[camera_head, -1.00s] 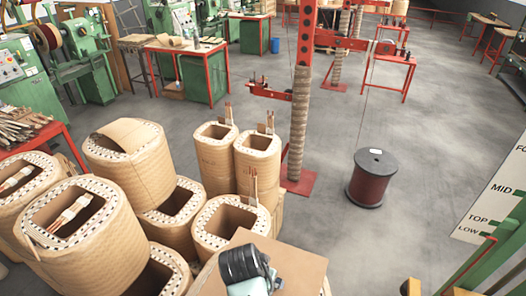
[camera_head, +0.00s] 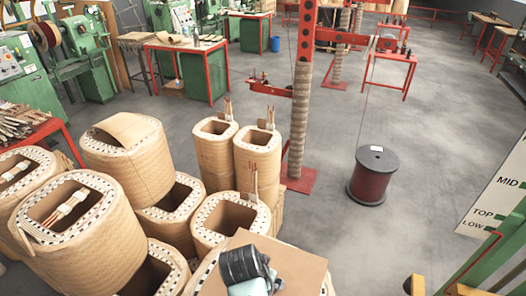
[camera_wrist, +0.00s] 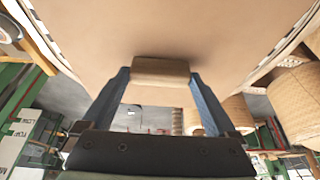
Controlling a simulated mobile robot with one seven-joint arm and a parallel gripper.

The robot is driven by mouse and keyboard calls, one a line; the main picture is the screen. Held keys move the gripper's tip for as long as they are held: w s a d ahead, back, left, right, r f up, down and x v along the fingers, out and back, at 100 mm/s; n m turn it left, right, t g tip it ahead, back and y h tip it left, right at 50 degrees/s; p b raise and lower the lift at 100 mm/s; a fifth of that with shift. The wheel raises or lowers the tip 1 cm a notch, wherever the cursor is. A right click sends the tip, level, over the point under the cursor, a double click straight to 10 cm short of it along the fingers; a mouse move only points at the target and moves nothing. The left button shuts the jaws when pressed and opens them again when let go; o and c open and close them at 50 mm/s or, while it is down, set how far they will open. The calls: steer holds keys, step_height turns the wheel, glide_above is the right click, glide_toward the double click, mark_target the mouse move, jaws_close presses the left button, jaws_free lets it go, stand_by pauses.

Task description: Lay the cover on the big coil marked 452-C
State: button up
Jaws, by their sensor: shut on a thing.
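The cover (camera_head: 300,266) is a flat tan board at the bottom of the head view; it fills the top of the wrist view (camera_wrist: 160,25). A small tan block (camera_wrist: 160,70) stands on its face. My gripper (camera_wrist: 160,75) is shut on this block, a blue finger at each side. In the head view my dark wrist hides part of the board. A coil with a dotted rim (camera_head: 203,272) shows beside and partly under the cover. I cannot tell whether they touch. No 452-C mark is readable.
Several large tan coils crowd the left, including a near one (camera_head: 85,250) and one with a curved sheet on top (camera_head: 125,150). A red post (camera_head: 299,110) stands behind them. A dark red drum (camera_head: 373,178) is on the floor. Open floor lies right of the post.

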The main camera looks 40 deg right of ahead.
steer(key=shift+f, duration=0.25)
steer(key=o, duration=1.3)
steer(key=shift+o, duration=0.2)
steer(key=b+v, duration=0.2)
steer(key=v, duration=1.1)
